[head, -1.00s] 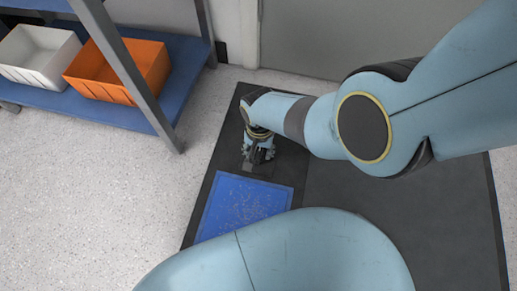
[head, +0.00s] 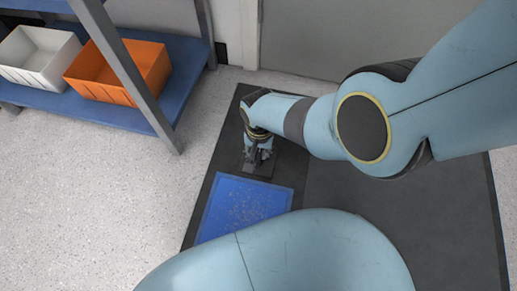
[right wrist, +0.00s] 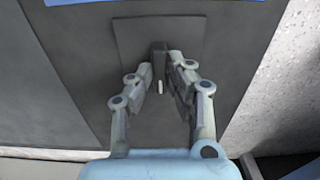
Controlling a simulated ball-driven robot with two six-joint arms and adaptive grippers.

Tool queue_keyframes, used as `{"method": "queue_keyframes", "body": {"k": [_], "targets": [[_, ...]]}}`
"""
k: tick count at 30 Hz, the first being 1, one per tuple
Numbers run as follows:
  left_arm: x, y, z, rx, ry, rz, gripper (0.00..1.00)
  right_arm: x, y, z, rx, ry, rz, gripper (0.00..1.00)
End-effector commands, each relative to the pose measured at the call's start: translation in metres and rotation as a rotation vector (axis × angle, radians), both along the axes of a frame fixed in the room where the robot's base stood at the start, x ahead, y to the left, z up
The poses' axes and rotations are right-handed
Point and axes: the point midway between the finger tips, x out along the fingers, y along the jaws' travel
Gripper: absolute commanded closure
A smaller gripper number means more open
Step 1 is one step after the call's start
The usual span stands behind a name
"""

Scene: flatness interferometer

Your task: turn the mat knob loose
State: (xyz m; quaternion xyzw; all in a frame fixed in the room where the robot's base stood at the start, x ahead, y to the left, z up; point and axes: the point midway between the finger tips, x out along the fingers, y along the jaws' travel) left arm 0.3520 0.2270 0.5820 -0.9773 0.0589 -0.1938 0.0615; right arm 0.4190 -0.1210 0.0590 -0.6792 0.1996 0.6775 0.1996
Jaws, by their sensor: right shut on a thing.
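The mat knob (right wrist: 159,52) is a small dark upright block on a dark square plate (right wrist: 128,40) in the right wrist view. A short pale mark shows just in front of it. My right gripper (right wrist: 160,66) points down at the plate with its fingertips closed on the knob, one on each side. In the head view my right gripper (head: 256,163) stands over the plate, just beyond the blue mat (head: 243,208), and hides most of the knob. The blue mat lies flat, with pale specks on it. My left gripper is not in view.
A blue shelf (head: 120,112) with grey posts stands at the left, holding a white bin (head: 38,65) and an orange bin (head: 118,75). A larger dark floor mat (head: 445,225) lies at the right. Pale speckled floor (head: 90,200) is clear at the left.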

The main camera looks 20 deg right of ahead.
Motion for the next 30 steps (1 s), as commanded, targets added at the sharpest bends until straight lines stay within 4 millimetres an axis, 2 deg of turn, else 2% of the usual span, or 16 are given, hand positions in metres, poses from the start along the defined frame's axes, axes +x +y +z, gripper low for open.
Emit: {"method": "queue_keyframes", "body": {"k": [11,28,30], "targets": [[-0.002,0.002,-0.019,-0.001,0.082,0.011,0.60,-0.001,-0.002,0.001,-0.003,0.004,0.220,1.00],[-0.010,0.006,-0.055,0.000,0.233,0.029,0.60,-0.002,-0.002,0.001,-0.003,0.007,0.761,1.00],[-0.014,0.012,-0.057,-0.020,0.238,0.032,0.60,-0.003,-0.002,0.001,-0.003,0.008,0.827,1.00]]}}
